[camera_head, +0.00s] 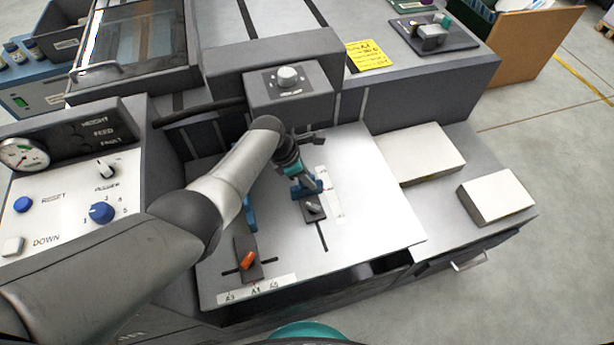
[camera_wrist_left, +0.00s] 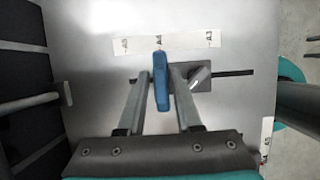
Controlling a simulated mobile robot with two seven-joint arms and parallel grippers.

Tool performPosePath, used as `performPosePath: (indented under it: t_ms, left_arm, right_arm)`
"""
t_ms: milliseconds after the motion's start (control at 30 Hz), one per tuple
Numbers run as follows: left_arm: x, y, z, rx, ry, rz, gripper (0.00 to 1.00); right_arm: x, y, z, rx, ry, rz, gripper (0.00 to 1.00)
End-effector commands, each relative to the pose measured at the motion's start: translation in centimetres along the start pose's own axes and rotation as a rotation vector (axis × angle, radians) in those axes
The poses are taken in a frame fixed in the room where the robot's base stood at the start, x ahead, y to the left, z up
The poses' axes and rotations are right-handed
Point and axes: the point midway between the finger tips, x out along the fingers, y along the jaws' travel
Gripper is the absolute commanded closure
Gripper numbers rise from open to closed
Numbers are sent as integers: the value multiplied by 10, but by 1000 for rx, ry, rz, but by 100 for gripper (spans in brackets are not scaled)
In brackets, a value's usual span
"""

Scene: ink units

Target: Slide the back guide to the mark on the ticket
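The back guide is a blue upright plate (camera_head: 307,188) on the lengthwise slot of the pale feed table (camera_head: 375,225). In the left wrist view, the blue guide (camera_wrist_left: 161,85) stands near the A4 label on its scale strip (camera_wrist_left: 185,42). A small dark plate with a grey lever (camera_wrist_left: 200,78) sits beside it on the slot. My left gripper (camera_wrist_left: 160,72) has a finger on each side of the guide, with narrow gaps showing. The yellow ticket (camera_head: 368,55) lies on the machine top; its writing is too small to read. My right gripper is out of view.
An orange-knobbed slider (camera_head: 247,261) sits on a crosswise slot at the front, by another label strip (camera_head: 256,289). A second blue plate (camera_head: 250,215) is partly behind my arm. Two pale stacks (camera_head: 420,153) (camera_head: 495,196) lie to the right. A knob box (camera_head: 288,85) stands behind.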

Motion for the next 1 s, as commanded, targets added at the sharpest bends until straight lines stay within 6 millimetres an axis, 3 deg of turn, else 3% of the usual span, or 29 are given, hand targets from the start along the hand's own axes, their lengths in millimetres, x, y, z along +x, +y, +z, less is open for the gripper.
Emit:
performPosePath:
  t_ms: [133,467,667,1000]
  left_arm:
    - [0,-1,0,0,1,-2,50]
    - [-3,-1,-1,0,3,-3,50]
    - [-24,-1,0,-1,2,-2,50]
    - [-79,-1,1,0,2,-2,50]
  right_arm:
    - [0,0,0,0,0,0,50]
    - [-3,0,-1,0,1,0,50]
    - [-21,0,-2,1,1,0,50]
    - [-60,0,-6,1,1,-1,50]
